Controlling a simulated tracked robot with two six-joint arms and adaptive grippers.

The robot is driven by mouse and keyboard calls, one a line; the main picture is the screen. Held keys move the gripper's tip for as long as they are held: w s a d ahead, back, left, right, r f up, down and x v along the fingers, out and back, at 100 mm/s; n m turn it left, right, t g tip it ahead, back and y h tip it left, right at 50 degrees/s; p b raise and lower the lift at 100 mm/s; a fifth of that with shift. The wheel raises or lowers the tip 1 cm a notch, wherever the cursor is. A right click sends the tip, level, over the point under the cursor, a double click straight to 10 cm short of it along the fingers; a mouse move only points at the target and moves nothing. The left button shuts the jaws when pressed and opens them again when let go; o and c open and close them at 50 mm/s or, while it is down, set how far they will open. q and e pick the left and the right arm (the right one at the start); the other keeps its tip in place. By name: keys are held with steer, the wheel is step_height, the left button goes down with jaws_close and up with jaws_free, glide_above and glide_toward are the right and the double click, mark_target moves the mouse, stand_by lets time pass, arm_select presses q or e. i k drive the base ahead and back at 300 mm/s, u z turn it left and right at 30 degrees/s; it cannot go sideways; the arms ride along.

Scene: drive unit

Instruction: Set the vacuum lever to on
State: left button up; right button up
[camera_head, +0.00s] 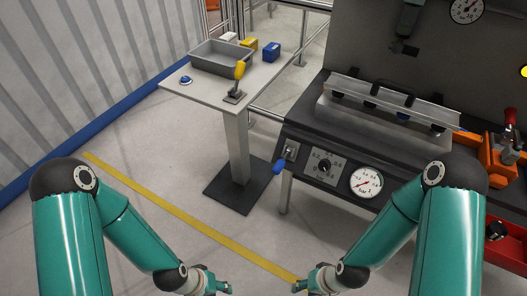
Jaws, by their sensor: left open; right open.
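A small lever with a blue handle (279,167) sits at the left end of the machine's front panel, its handle pointing down and left. A lever with a yellow grip (239,70) stands nearly upright on a dark base on the grey side table. I cannot read a label that tells which is the vacuum lever. My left gripper (222,287) is open at the bottom edge, left of centre. My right gripper (299,286) is open to its right. Both are low in the picture, well apart from the levers, and partly cut off.
The panel carries a dial knob (323,166) and a round gauge (367,182). The side table (182,84) holds a grey tray (222,66), blue and yellow boxes and a blue button. An orange clamp (497,155) stands at right. Floor before the machine is clear.

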mark_target(278, 169)
steer(key=z, duration=0.15)
steer(key=i, duration=0.9)
steer(key=z, duration=0.8)
